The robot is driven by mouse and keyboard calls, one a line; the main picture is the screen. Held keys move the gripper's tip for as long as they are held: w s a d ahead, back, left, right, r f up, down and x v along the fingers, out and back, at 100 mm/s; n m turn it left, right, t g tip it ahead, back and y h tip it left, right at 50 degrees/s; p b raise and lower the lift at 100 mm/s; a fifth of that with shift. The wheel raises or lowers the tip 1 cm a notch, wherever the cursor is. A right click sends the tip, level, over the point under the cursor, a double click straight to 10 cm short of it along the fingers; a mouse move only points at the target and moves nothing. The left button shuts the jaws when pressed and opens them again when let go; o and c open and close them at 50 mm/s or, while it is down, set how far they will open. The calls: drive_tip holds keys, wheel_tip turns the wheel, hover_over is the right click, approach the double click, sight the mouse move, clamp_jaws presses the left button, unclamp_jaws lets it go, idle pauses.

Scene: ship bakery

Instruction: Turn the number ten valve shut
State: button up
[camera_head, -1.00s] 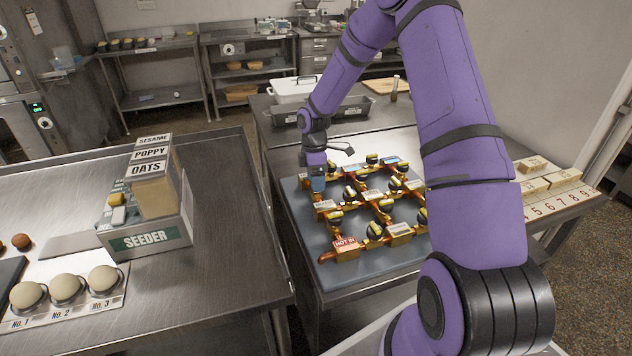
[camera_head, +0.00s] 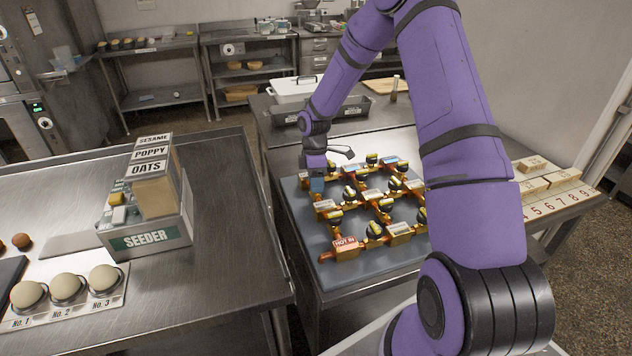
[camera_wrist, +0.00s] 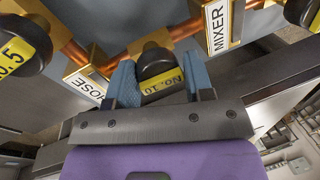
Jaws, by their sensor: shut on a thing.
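The number ten valve (camera_wrist: 160,68) has a black knob with a yellow label reading "No. 10", upside down in the wrist view. My gripper (camera_wrist: 160,86) is shut on this knob, one blue fingertip on either side. In the head view my gripper (camera_head: 316,180) reaches down at the far left corner of the copper pipe board (camera_head: 330,279); there the arm and fingers hide the number ten knob. The valve's brass body and copper pipe show just beyond the knob in the wrist view.
Other black-and-yellow valve knobs (camera_head: 374,229) stand close by on the pipes. A seeder box (camera_head: 150,238) stands on the left counter.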

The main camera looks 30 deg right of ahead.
drive_tip(key=m, duration=0.2)
drive_tip(key=m+y, duration=0.1)
drive_tip(key=m, duration=0.1)
drive_tip(key=shift+w+d+r+t, duration=0.1)
drive_tip(key=shift+w+d+t, duration=0.05)
drive_tip(key=shift+t, duration=0.15)
drive_tip(key=m, duration=0.5)
drive_tip(key=shift+d+t, duration=0.1)
drive_tip(key=shift+t, duration=0.3)
drive_tip(key=m+t, duration=0.1)
drive_tip(key=m, duration=0.3)
drive_tip(key=shift+y, duration=0.3)
drive_tip(key=shift+s+d+m+t, duration=0.1)
drive_tip(key=shift+m+t, duration=0.05)
drive_tip(key=shift+m, duration=0.95)
drive_tip(key=shift+s+m+t, duration=0.1)
drive_tip(key=shift+m+t, duration=0.05)
drive_tip(key=shift+m, duration=0.95)
drive_tip(key=o, duration=0.8)
drive_tip(key=shift+s, duration=0.1)
drive_tip(key=shift+o, duration=0.2)
drive_tip(key=v, duration=1)
drive_tip(key=shift+r, duration=0.3)
